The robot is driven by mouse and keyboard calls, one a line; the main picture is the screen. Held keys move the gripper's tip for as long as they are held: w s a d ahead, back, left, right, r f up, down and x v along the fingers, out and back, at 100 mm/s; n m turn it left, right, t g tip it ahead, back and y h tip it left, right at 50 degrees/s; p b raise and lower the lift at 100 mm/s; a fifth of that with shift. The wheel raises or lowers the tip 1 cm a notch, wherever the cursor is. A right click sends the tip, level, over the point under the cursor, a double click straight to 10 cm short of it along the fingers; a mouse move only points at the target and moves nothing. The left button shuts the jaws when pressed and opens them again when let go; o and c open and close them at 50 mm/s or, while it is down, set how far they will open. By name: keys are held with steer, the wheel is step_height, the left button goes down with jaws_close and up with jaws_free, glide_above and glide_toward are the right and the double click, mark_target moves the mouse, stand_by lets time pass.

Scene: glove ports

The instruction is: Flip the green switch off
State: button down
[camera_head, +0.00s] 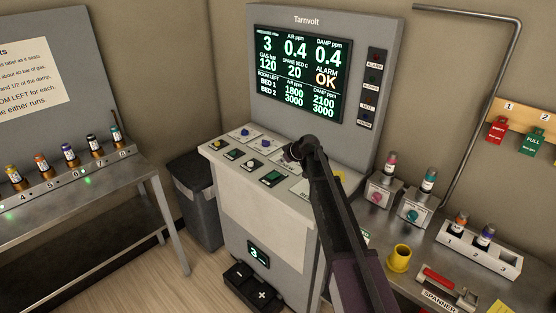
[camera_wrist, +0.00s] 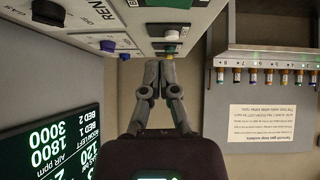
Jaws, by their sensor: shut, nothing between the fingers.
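A smaller dark green control (camera_head: 232,154) is on the panel further left. My gripper (camera_head: 291,155) is above the panel, behind and right of the green switch, partly hidden by its own arm. In the wrist view my gripper (camera_wrist: 160,65) is shut and empty, its fingertips pointing toward the panel edge.
A screen (camera_head: 297,70) stands behind the panel. A steel bench with bottles and a yellow cup (camera_head: 399,257) is at right. A bin (camera_head: 197,190) stands left.

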steer(key=shift+w+p+v, duration=0.15)
steer(key=shift+p+v, duration=0.75)
steer(key=shift+v, duration=0.55)
steer(key=shift+w+p+v, duration=0.15)
steer(key=shift+p+v, duration=0.75)
steer(key=shift+v, duration=0.6)
steer(key=shift+d, duration=0.25)
steer(key=s+d+f+m+g+h, duration=0.2)
steer(key=s+d, duration=0.5)
steer(key=s, duration=0.5)
steer(key=s+d+f+m+g+h+b, duration=0.1)
steer(key=s+d+m, duration=0.4)
steer(key=s, duration=0.7)
steer(key=s+d+f+m+g+h, duration=0.3)
steer(key=s+d, duration=0.6)
steer(key=s, duration=0.4)
steer(key=shift+f+m+h, duration=0.3)
steer(key=shift+f+h, duration=0.05)
steer(key=shift+h, duration=0.05)
steer(key=shift+w, duration=0.1)
